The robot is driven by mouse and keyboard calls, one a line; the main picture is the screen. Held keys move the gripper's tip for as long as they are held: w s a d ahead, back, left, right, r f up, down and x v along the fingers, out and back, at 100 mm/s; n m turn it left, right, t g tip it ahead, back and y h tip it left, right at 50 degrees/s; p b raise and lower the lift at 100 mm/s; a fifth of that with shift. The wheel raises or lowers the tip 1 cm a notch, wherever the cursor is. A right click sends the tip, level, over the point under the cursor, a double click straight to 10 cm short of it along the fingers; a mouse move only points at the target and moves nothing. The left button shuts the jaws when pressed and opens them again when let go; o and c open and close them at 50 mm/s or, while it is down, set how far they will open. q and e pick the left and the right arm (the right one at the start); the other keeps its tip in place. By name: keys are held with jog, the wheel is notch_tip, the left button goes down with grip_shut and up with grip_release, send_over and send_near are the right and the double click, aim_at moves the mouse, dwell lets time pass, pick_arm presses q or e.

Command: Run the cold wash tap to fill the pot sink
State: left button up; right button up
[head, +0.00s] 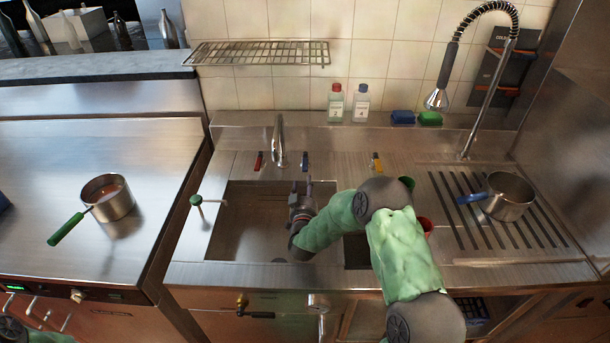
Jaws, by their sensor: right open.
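The sink basin (238,235) is set in the steel counter, its right part hidden behind my right arm. A steel spout (279,145) stands behind it, with a red-handled tap (259,161) on its left and a blue-handled tap (305,161) on its right. No water stream shows under the spout. My right gripper (301,187) is open and empty over the back of the basin. Its fingertips point to the back, just in front of and below the blue handle, seemingly apart from it. My left gripper is out of view.
A yellow-handled tap (376,162) and a spray hose (437,98) are to the right. A blue-handled pot (508,196) stands on the drainboard. A green-topped rod (196,200) rises at the basin's left. A wire shelf (258,53) hangs above. Bottles (336,103) stand at the back.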

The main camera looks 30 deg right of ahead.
aim_at(305, 171)
jog(key=x, duration=0.3)
jog(key=b+x, duration=0.1)
jog(key=x, duration=0.3)
jog(key=f+b+x, duration=0.1)
jog(key=x, duration=0.2)
jog(key=shift+w+d, duration=0.25)
jog(key=shift+w, duration=0.05)
